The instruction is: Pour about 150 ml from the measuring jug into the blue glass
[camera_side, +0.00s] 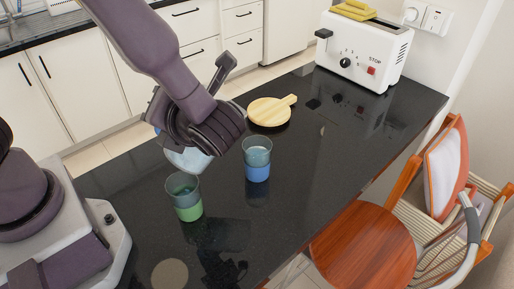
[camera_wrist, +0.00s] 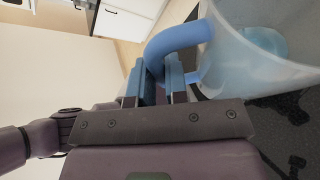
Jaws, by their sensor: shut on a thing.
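The measuring jug (camera_wrist: 262,62) is translucent with a blue handle (camera_wrist: 180,40). My gripper (camera_wrist: 163,84) is shut on that handle. In the side view, my gripper (camera_side: 190,125) hides most of the jug, and a pale lower part of it (camera_side: 188,160) shows beneath. The jug appears held above the counter, left of the blue glass and behind the green one; its exact tilt is unclear. A pale blue patch shows inside it in the wrist view. The blue glass (camera_side: 257,172) stands upright, clear above and blue below; whether it holds liquid is unclear.
A green glass (camera_side: 187,207) stands in front of and left of the blue glass. A round wooden board (camera_side: 268,111) lies behind it. A white toaster (camera_side: 362,55) stands at the far right end of the dark counter (camera_side: 330,150). A chair (camera_side: 368,245) stands at the right edge.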

